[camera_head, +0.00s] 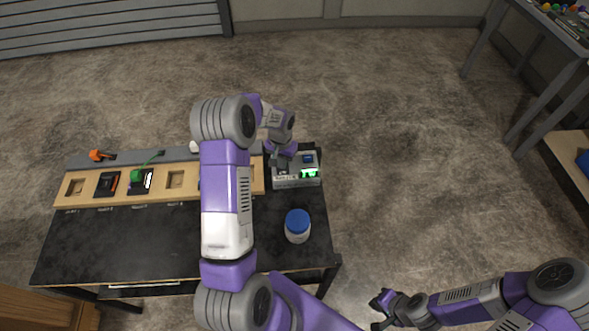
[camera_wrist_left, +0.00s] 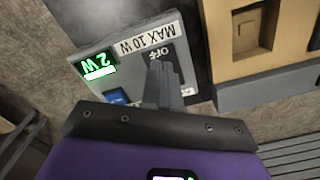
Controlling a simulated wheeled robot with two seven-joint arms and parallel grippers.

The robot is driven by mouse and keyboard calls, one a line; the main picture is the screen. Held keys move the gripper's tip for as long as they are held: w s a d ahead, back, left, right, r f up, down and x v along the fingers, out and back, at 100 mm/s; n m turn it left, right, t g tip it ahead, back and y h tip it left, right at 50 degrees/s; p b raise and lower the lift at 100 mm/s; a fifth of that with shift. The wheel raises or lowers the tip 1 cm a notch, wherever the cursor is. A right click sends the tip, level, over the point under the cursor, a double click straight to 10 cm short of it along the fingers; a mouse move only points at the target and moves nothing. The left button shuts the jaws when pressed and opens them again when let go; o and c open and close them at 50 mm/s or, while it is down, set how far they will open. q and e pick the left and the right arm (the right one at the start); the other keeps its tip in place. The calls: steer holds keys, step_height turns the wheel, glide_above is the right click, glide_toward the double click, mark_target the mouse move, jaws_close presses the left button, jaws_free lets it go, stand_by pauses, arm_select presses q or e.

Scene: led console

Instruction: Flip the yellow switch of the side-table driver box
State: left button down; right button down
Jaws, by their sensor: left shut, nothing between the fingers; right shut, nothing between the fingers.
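The driver box (camera_head: 297,181) is a grey box at the right back corner of the side table (camera_head: 110,240). In the left wrist view the box (camera_wrist_left: 130,45) shows a green "2 W" display (camera_wrist_left: 97,66), a "MAX 10 W" label (camera_wrist_left: 147,36), a blue patch (camera_wrist_left: 116,97) and a black plate marked "OFF" (camera_wrist_left: 158,56). I see no yellow switch; the fingers cover part of the plate. My left gripper (camera_head: 281,161) is shut at the box, its fingertips (camera_wrist_left: 157,66) over the black plate; contact cannot be told. My right gripper (camera_head: 380,302) is shut, away from the table.
A wooden board (camera_head: 190,192) with square recesses, some holding modules, lies along the table's back. A white jar with a blue lid (camera_head: 297,222) stands in front of the box. My left arm crosses above the table. Open floor lies to the right.

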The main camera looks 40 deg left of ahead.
arm_select(q)
step_height(320, 180, up, 7)
steer(key=p, duration=0.4)
steer(key=shift+s+d, duration=0.3)
steer(key=shift+s, duration=0.05)
stand_by(0.3)
